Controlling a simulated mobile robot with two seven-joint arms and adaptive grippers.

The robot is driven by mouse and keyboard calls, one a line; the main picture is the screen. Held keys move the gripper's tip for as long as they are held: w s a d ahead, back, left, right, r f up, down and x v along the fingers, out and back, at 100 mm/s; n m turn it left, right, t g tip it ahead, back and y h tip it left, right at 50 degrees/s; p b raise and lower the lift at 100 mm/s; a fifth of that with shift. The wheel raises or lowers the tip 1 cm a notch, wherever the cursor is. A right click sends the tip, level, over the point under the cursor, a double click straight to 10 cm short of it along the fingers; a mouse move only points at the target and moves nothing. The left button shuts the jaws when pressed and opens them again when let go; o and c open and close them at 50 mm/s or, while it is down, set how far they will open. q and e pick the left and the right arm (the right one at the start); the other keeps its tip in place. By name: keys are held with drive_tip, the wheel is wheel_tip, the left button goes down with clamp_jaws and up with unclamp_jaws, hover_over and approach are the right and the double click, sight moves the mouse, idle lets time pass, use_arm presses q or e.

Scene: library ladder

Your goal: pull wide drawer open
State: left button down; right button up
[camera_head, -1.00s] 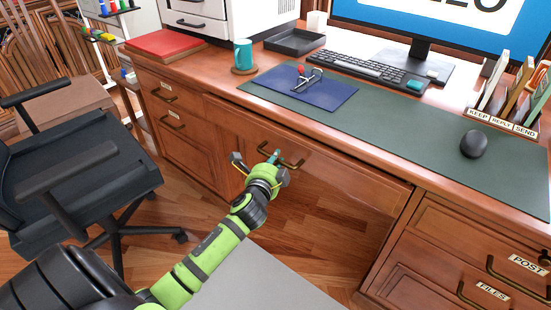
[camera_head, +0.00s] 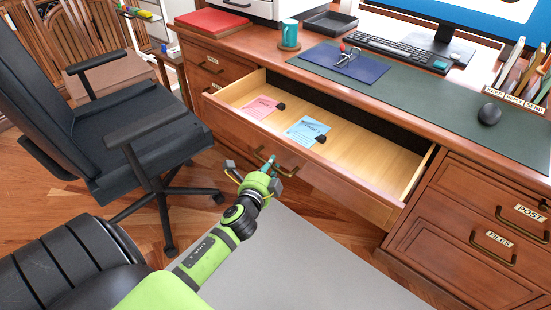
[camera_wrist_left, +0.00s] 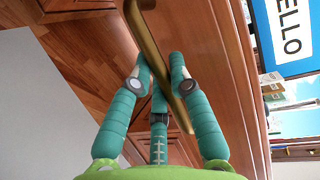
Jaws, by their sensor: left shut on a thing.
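The wide drawer (camera_head: 330,176) under the desk top is pulled well out, and its pale wooden inside shows. A pink paper and a blue paper (camera_head: 304,129) lie in it, each with a small black clip. My left gripper (camera_head: 266,168) is at the bar handle (camera_head: 285,166) on the drawer front. In the left wrist view its teal fingers (camera_wrist_left: 163,75) are shut around the brass handle (camera_wrist_left: 158,55). My right gripper is not in view.
A black office chair (camera_head: 120,130) stands left of the drawer, close to my arm. Closed drawers (camera_head: 470,215) are at the right.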

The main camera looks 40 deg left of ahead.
use_arm(q)
drive_tip(key=shift+s+a, duration=0.1)
drive_tip(key=shift+s, duration=0.9)
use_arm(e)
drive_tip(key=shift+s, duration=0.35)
use_arm(q)
drive_tip(key=c, duration=1.1)
unclamp_jaws()
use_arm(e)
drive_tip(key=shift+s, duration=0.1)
use_arm(q)
drive_tip(key=v, duration=1.2)
